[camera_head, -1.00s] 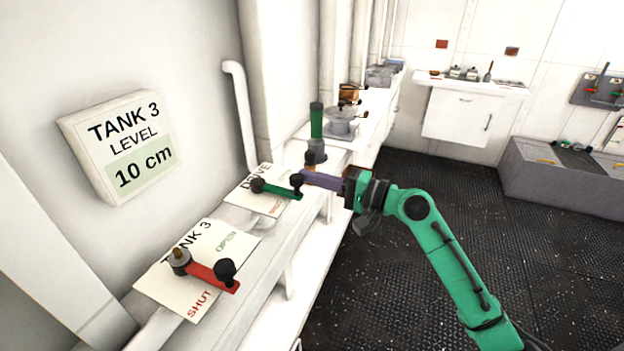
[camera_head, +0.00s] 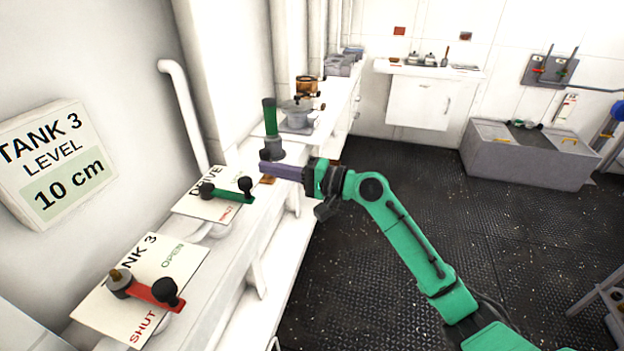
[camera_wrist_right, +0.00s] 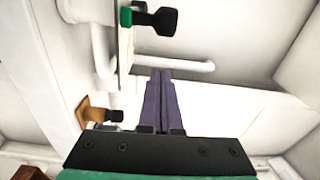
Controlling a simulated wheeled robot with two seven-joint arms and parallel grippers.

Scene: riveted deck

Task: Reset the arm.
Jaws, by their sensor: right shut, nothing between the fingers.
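My right arm (camera_head: 405,235) is green and comes in from the lower right in the head view. Its right gripper (camera_head: 268,169) has purple fingers that are shut and empty, pointing left just beyond the green DRIVE lever. The fingers also show shut in the right wrist view (camera_wrist_right: 157,100). The green lever (camera_head: 228,194) lies across the DRIVE plate, with a black knob at its right end. The red lever (camera_head: 150,292) lies on the TANK 3 plate (camera_head: 105,305) near the word SHUT. My left gripper is not in view.
A wall sign (camera_head: 55,165) reads TANK 3 LEVEL 10 cm. A green-handled upright lever (camera_head: 270,118) stands close behind my gripper. Farther back are a brass-topped device (camera_head: 308,88), a white cabinet (camera_head: 418,103) and a grey chest (camera_head: 530,160). The dark deck (camera_head: 350,290) beside the bench is clear.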

